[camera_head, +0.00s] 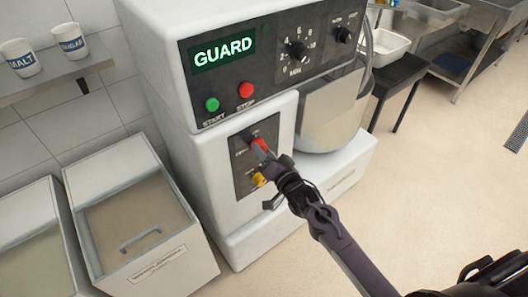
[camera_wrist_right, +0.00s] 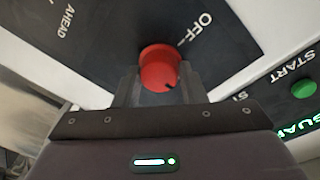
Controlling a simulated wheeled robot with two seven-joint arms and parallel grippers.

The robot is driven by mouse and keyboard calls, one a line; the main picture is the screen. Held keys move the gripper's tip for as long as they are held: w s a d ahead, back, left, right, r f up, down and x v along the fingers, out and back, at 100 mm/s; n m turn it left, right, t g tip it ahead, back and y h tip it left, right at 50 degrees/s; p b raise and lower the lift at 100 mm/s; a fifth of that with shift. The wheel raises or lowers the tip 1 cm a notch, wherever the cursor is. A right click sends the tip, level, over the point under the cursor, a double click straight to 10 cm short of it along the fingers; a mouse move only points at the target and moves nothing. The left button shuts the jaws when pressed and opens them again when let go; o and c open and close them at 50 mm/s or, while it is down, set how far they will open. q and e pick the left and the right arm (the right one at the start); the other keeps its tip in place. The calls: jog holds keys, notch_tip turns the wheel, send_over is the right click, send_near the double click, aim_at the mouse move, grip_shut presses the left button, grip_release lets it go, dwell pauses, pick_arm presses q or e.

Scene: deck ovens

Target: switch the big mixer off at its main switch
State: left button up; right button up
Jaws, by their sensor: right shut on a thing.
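The big mixer (camera_head: 220,160) is a white machine with a dark upper panel. Its green display (camera_head: 223,51) reads GUARD. The main switch, a red rotary knob (camera_head: 258,143), sits on the small lower panel (camera_head: 242,178). It also shows in the right wrist view as a red knob (camera_wrist_right: 158,64), near the lettering OFF (camera_wrist_right: 193,27). My right gripper (camera_head: 265,153) is at this knob, its two fingers on either side, shut on it. A dark mark shows on the knob's edge on the gripper side. My left gripper is not in view.
Above are a green START button (camera_head: 212,104), a red STOP button (camera_head: 246,90) and black dials (camera_head: 297,50). A yellow part (camera_head: 259,179) sits just below the knob. The mixer bowl (camera_head: 332,110) is to the right. Bins (camera_head: 205,262) stand at the left.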

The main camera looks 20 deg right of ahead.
jog(key=shift+n, duration=0.3)
jog(key=n+y+b, duration=0.1)
jog(key=n, duration=0.8)
jog(key=n+y+b, duration=0.1)
jog(key=n, duration=0.8)
jog(key=shift+f+t+b, duration=0.2)
jog(key=shift+t+b, duration=0.1)
jog(key=shift+d+n, duration=0.1)
jog(key=shift+n, duration=0.2)
jog(key=o, duration=1)
jog(key=shift+b+v, duration=0.45)
jog(key=shift+v, duration=3.45)
